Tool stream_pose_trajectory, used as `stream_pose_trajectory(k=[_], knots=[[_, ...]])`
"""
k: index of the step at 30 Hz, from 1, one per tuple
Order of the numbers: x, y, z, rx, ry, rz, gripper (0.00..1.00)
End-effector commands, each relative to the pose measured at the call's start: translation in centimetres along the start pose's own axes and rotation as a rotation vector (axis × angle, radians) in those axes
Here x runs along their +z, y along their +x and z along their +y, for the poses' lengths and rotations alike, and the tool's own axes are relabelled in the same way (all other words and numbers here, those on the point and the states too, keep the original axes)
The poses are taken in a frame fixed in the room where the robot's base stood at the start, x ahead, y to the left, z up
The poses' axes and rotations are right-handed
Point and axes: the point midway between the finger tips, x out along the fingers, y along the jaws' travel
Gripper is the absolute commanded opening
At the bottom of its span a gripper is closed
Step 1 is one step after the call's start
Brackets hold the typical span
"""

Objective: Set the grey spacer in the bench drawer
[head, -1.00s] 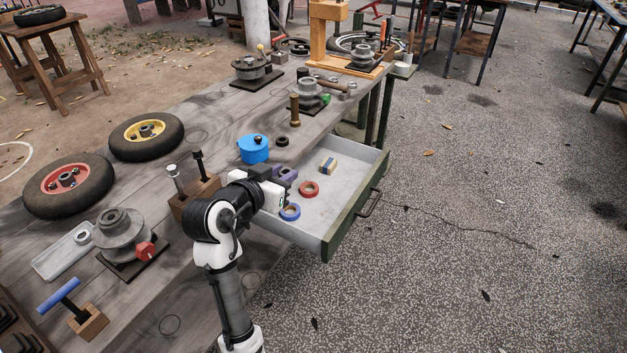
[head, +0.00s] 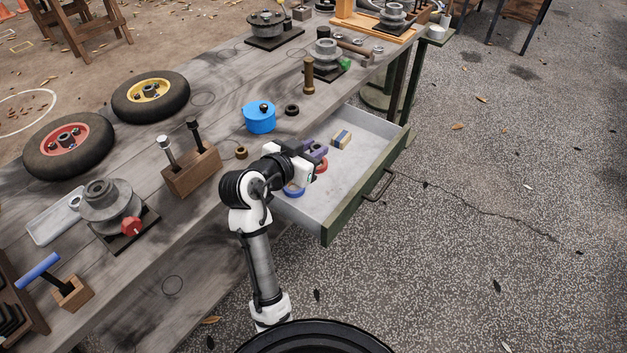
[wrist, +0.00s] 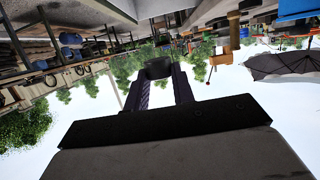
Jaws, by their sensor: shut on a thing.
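The bench drawer (head: 345,190) is pulled open, with a pale floor and a dark green front. My gripper (head: 318,150) is above the drawer's left part in the head view. In the wrist view, my gripper (wrist: 160,80) is shut on a dark grey ring-shaped piece, the grey spacer (wrist: 158,67), at its fingertips. The spacer cannot be made out in the head view. I cannot tell its height above the drawer floor.
The drawer holds a red ring (head: 321,166), a blue ring (head: 294,191), both partly covered by my arm, and a small yellow-and-blue block (head: 342,139). A blue pot (head: 259,118) and a wooden block with bolts (head: 190,170) stand on the bench. The drawer's right half is clear.

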Motion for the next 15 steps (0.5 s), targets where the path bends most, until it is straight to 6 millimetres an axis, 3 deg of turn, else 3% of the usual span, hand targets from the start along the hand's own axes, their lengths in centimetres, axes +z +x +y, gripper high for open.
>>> stream_pose_trajectory(k=[1, 6, 15], knots=[[1.5, 0.4, 0.1, 0.0, -0.008, -0.002, 0.02], [5.3, 1.6, 0.0, 0.0, -0.006, -0.002, 0.02], [8.4, 2.6, 0.0, 0.0, -0.002, 0.0, 0.02]])
